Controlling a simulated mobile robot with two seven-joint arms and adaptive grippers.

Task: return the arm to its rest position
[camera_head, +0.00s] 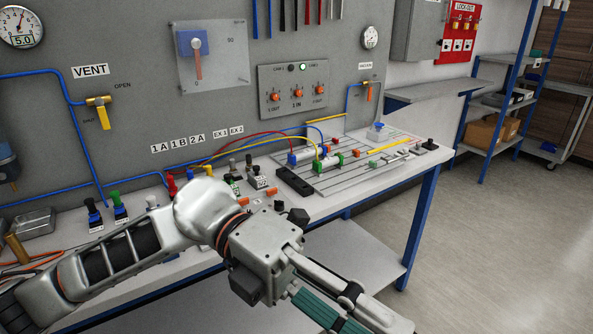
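My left arm comes in from the left and reaches across the front of the workbench (408,208). Its gripper (355,310) points down and right, in front of the bench's near edge. One light grey finger part and a dark teal part show, running to the bottom of the picture. The fingertips are not clear, so I cannot tell whether they are apart. No held object can be made out. My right arm and gripper are not in view.
A slotted plate (345,179) carries cylinders and tubes. Small valves (121,207) stand along the bench, partly hidden by my arm. A grey panel (120,45) rises behind. Shelving (490,115) stands at right. Open floor (500,250) lies right of the bench.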

